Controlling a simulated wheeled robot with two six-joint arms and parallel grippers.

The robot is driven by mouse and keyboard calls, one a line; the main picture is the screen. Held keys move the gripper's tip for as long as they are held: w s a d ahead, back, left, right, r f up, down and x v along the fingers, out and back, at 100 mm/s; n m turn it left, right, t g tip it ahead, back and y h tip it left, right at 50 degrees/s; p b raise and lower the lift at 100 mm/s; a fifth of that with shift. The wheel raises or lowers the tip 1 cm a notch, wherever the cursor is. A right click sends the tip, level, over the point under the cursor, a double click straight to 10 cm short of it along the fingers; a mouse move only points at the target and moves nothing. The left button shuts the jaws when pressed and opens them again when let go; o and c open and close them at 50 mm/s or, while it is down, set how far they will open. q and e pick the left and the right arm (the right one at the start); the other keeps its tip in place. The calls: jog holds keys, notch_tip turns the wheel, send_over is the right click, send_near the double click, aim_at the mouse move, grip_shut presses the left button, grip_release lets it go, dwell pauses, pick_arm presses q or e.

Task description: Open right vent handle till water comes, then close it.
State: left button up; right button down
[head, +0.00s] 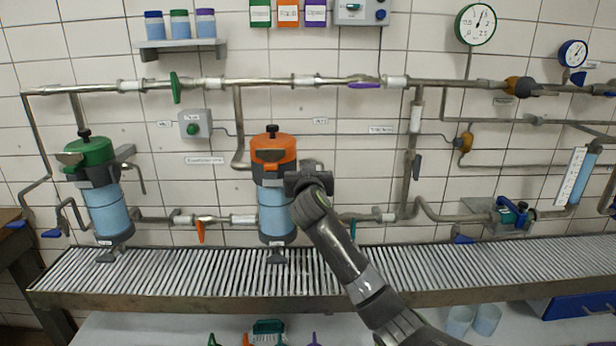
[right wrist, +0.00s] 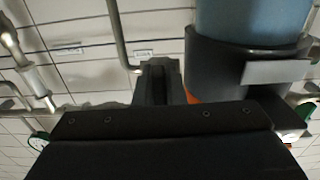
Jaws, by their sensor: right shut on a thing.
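The orange-lidded filter housing (head: 273,152) with a blue-tinted body stands upright at the middle of the wall, above the roller conveyor. My right gripper (head: 308,180) is at its right side, just below the lid, shut on the right vent handle. The gripper hides most of that handle; only a grey part (head: 312,165) shows above it. In the right wrist view the housing's blue body (right wrist: 252,20) and dark collar (right wrist: 240,60) fill the upper right. The grip itself is hidden there. I see no water coming out. My left gripper is not in view.
A green-lidded housing (head: 92,152) with its own grey vent handle (head: 126,152) stands at the left. A roller conveyor (head: 180,278) runs below. Pipes with coloured valve levers line the wall. Two clear cups (head: 487,319) stand at the lower right.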

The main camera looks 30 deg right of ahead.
jog(key=shift+f+m, duration=0.1)
jog(key=shift+m, duration=0.2)
jog(key=c, duration=1.5)
grip_release()
jog(key=b+v, duration=0.2)
jog(key=v, duration=1.5)
jog(key=shift+s+b, duration=0.25)
jog(key=shift+b, duration=0.1)
